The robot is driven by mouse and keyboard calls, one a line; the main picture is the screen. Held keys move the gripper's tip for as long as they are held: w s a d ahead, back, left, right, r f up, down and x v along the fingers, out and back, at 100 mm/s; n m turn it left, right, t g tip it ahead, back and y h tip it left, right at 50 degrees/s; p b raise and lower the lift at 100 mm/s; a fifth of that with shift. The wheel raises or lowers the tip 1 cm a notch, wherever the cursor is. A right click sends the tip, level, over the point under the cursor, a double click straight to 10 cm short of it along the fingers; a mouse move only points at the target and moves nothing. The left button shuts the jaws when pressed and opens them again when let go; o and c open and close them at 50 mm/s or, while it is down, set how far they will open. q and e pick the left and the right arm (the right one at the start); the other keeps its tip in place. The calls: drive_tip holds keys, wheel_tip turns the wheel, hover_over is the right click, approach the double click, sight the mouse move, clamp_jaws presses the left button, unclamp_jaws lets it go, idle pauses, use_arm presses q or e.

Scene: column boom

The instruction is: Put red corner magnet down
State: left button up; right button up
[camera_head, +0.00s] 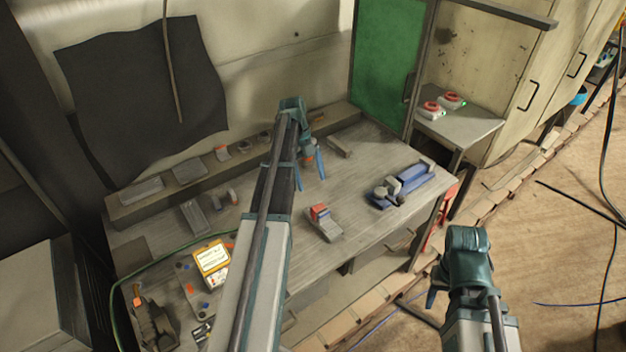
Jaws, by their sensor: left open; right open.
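My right gripper (432,297) is in front of the bench at the lower right, away from the red piece. Its fingers are partly hidden.
A blue vise-like tool (404,185) lies at the bench's right end. A yellow-labelled box (211,258) stands at the left, partly behind my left arm. Grey blocks line the rear ledge (143,190).

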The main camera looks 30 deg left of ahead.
use_arm(q)
drive_tip(key=s+d+f+n+y, duration=0.1)
drive_tip(key=s+d+n, duration=0.25)
drive_tip(key=d, duration=0.75)
drive_tip(key=s+d+n+y, duration=0.25)
drive_tip(key=d+n, duration=0.25)
drive_tip(key=d, duration=0.6)
drive_tip(key=s+d+n+t+y, duration=0.1)
drive_tip(key=s+d+n, duration=0.9)
drive_tip(key=s+d, duration=0.2)
drive_tip(key=shift+s+d+f+y, duration=0.15)
drive_tip(key=shift+d+f+y, duration=0.05)
drive_tip(key=shift+d+y, duration=0.15)
drive_tip(key=shift+f, duration=0.1)
